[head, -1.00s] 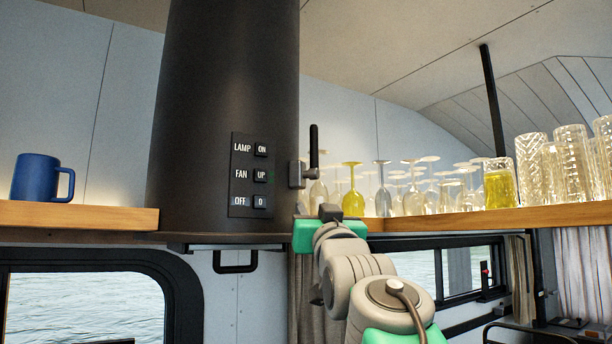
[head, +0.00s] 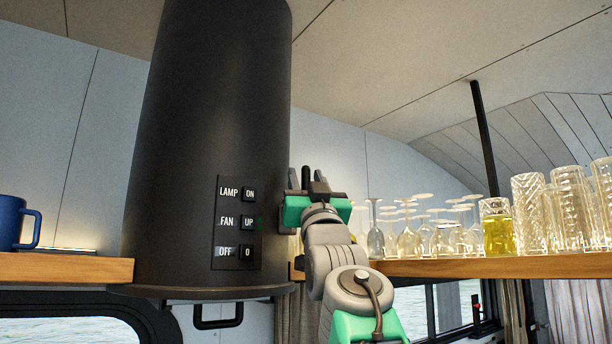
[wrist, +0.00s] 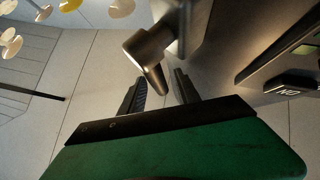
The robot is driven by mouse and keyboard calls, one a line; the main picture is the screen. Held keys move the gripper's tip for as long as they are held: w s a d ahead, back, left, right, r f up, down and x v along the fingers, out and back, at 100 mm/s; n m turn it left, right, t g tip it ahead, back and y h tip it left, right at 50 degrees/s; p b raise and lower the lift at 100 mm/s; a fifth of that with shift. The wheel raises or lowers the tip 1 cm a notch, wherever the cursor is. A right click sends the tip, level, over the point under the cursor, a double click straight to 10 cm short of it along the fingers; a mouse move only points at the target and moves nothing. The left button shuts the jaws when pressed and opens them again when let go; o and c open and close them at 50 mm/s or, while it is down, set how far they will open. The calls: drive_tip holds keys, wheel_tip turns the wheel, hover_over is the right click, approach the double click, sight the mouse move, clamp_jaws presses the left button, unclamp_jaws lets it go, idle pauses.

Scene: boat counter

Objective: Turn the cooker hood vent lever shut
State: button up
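The cooker hood (head: 210,120) is a tall dark cylinder with a LAMP, FAN and OFF switch panel on its front. The vent lever (head: 305,175) is a dark handle on its right side and points upward. The lever also shows in the wrist view (wrist: 150,62) as a bent metal handle with its tip reaching toward the space between my fingers. My gripper (head: 305,180) is at the lever, with one finger on each side of it. The fingers (wrist: 160,92) are apart, with gaps visible beside the handle. The lever's mount is hidden behind my gripper in the head view.
A wooden shelf (head: 440,268) right of the hood holds many glasses (head: 500,228), close to my arm. A blue mug (head: 12,222) stands on the left shelf (head: 65,268). A black towel-bar handle (head: 218,320) hangs under the hood.

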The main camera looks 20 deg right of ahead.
drive_tip(key=shift+c, duration=0.6)
clamp_jaws()
idle(0.7)
